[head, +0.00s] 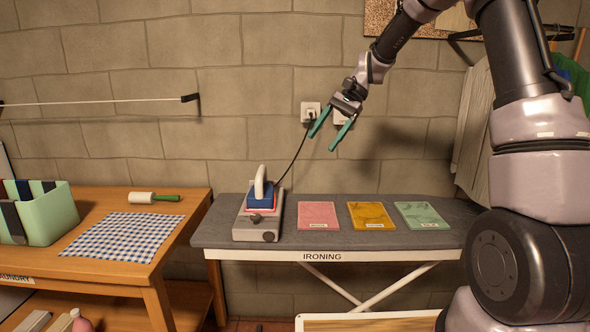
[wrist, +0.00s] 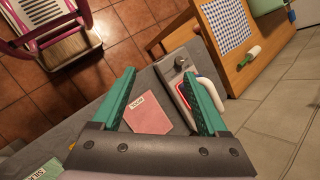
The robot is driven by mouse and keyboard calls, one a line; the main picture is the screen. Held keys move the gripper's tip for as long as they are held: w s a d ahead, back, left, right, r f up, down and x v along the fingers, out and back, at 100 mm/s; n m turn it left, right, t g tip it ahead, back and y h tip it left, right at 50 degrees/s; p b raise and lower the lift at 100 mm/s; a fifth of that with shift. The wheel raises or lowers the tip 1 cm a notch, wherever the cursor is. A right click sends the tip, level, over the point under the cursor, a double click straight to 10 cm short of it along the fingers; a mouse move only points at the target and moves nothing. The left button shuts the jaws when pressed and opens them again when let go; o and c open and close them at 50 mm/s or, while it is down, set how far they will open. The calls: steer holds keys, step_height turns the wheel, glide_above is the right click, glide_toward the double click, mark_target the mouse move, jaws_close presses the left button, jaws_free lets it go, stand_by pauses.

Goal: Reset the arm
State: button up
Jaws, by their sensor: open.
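My gripper (head: 330,131) has two green fingers and is open, with nothing between them. In the head view it hangs in the air above the back of the grey ironing table (head: 440,238), in front of the block wall near a socket. In the wrist view the open fingers (wrist: 165,100) frame a pink mat and part of the iron's stand, both well below. My arm reaches in from the right of the head view.
An iron (head: 260,192) stands on its grey rest (head: 243,230), its cord running up to the wall socket (head: 310,110). Pink (head: 318,213), yellow (head: 370,215) and green (head: 421,214) mats lie beside it. The wooden laundry table (head: 90,205) holds a checked cloth (head: 122,237), lint roller (head: 153,197) and bin (head: 48,217).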

steer(key=s+d+r+t+h, duration=0.1)
steer(key=s+d+r+t, duration=0.2)
steer(key=s+d, duration=0.2)
steer(key=s+d+r+n+t+h, duration=0.1)
steer(key=s+d+r+t+h, duration=0.1)
steer(key=s+d, duration=0.4)
steer(key=s+d+r+n+t+h, duration=0.1)
steer(key=s+d+r+t, duration=0.3)
steer(key=s, duration=1)
step_height(320, 180, up, 2)
steer(key=shift+d+r+t+h, duration=0.1)
steer(key=shift+d+t+h, duration=0.35)
steer(key=shift+d, duration=0.25)
